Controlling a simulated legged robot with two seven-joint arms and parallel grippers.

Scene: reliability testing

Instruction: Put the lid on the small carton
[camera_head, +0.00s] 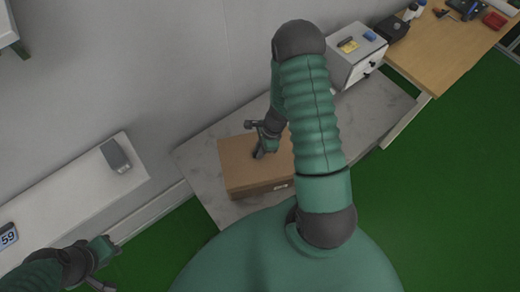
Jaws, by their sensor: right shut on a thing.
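The small brown carton (258,190) stands on a grey table in the middle of the view. A flat brown top, which looks like its lid (236,157), covers it; I cannot tell whether it is fully seated. My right gripper (261,152) is at this top, shut on the lid, with the contact partly hidden by the gripper. My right arm hides the right end of the carton. My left gripper (110,268) is at the bottom left, away from the carton, with its fingers apart and empty.
The grey table (205,150) has bare room left of the carton. A grey cabinet (352,62) stands at its back right. A wooden bench (440,50) with tools is beyond. A white shelf (75,200) at left carries a grey device (116,155).

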